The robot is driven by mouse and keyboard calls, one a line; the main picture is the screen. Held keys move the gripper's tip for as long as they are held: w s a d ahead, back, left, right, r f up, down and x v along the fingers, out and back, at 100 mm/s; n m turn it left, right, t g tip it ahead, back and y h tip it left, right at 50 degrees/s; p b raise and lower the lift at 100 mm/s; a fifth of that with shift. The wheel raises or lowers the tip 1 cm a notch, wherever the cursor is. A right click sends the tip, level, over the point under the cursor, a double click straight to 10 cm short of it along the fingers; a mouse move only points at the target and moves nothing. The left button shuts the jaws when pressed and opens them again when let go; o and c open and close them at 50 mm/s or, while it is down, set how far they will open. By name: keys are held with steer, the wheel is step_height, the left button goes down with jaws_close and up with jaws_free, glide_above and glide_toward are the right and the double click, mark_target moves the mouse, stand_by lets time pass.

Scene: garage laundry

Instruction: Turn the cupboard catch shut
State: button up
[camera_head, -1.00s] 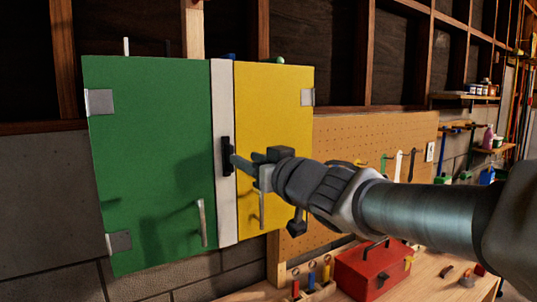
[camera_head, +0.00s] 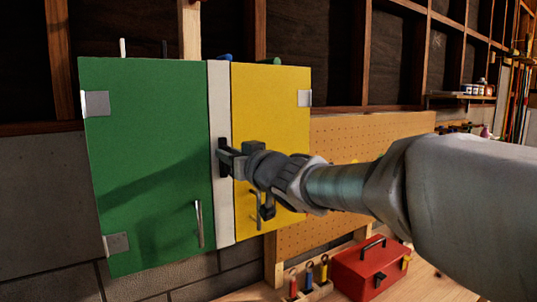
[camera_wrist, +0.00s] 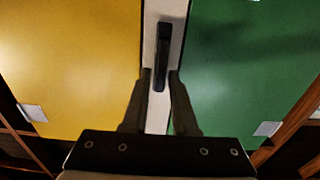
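The cupboard has a green door (camera_head: 145,150) on the left and a yellow door (camera_head: 275,105) on the right, both flush with a white centre strip (camera_head: 220,100). The black catch (camera_head: 223,143) is an upright bar on that strip, partly hidden by my gripper (camera_head: 229,160). In the wrist view the picture is flipped, and the catch (camera_wrist: 162,45) stands along the strip. My gripper (camera_wrist: 160,75) is open there, one finger on each side of the catch's near end. A narrow gap shows beside each finger; I cannot tell whether either touches it.
Each door has a metal handle; the green door's handle (camera_head: 199,223) hangs clear, while my arm is close to the yellow door's handle (camera_head: 257,210). A red toolbox (camera_head: 370,268) and a tool rack (camera_head: 308,285) stand on the bench below. A pegboard (camera_head: 345,135) is at the right.

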jaws_close()
steer(key=shift+s+a+f+n+b, duration=0.2)
steer(key=shift+n+b, duration=1.15)
steer(key=shift+n, duration=1.65)
steer(key=shift+s+a+f+n+b, duration=0.1)
steer(key=shift+a+f+n+b, duration=0.2)
steer(key=shift+n+b, duration=1.85)
steer(key=shift+s+a+f+n+b, duration=0.15)
steer(key=shift+f+n+b, duration=0.25)
steer(key=shift+n, duration=3.45)
steer(key=shift+r, duration=0.1)
steer(key=shift+o, duration=1.7)
jaws_free()
steer(key=shift+d, duration=0.1)
